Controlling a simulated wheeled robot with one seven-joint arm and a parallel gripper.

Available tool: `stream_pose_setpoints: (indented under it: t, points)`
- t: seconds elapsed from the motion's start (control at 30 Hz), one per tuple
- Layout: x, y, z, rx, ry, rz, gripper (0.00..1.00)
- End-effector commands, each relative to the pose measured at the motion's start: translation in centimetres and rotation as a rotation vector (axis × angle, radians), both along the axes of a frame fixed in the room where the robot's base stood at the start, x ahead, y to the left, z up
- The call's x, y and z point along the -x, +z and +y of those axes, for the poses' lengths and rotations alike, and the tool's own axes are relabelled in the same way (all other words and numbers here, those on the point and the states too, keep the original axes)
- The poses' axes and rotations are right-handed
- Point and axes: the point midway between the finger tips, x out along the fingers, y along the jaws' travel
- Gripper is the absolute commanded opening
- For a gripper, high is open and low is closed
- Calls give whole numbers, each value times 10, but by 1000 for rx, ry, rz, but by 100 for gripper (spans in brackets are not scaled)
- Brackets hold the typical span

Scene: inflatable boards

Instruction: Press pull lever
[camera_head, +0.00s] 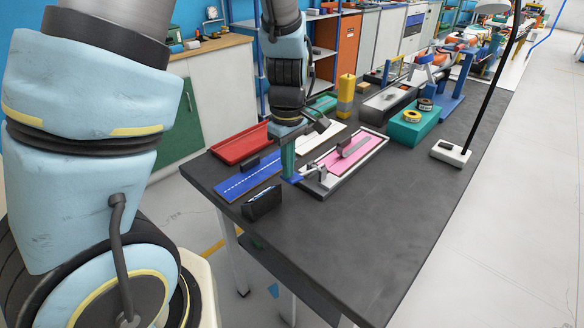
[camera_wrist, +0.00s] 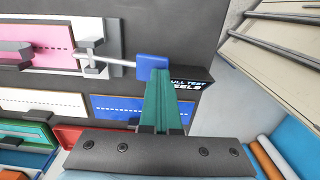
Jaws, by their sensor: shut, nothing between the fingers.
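The pull lever is a thin metal rod with a blue handle (camera_wrist: 150,66) at its end; it joins a silver clamp (camera_wrist: 91,52) at the end of the pink board's tray. The pink board (camera_head: 352,152) lies in a pale-rimmed tray and also shows in the wrist view (camera_wrist: 30,42). My gripper (camera_head: 289,172) is over the table at the near end of this tray. Its teal fingers (camera_wrist: 158,82) are shut and empty. Their tips overlap the blue handle's lower edge in the wrist view; I cannot tell whether they touch it. In the head view my fingers partly hide the handle.
A black block (camera_head: 262,203) with white lettering stands near the table's left edge. A blue strip (camera_head: 240,182) and a red tray (camera_head: 238,145) lie left of my gripper. A teal box (camera_head: 413,126) and a lamp base (camera_head: 450,152) stand farther back. The right foreground table is clear.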

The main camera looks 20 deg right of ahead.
Motion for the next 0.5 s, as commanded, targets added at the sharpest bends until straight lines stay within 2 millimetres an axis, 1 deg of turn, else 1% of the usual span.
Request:
stream_pose_setpoints:
  t: [0.03, 0.07, 0.3, 0.4, 0.5]
  points:
    - [-3, 14, 0, 4, 0, -3, 0]
    - [-2, 19, -1, 7, -3, -6, 0]
    - [-1, 70, 2, 8, -1, -7, 0]
    - [0, 85, 3, 6, -2, -6, 0]
    - [0, 96, 3, 5, -1, -5, 0]
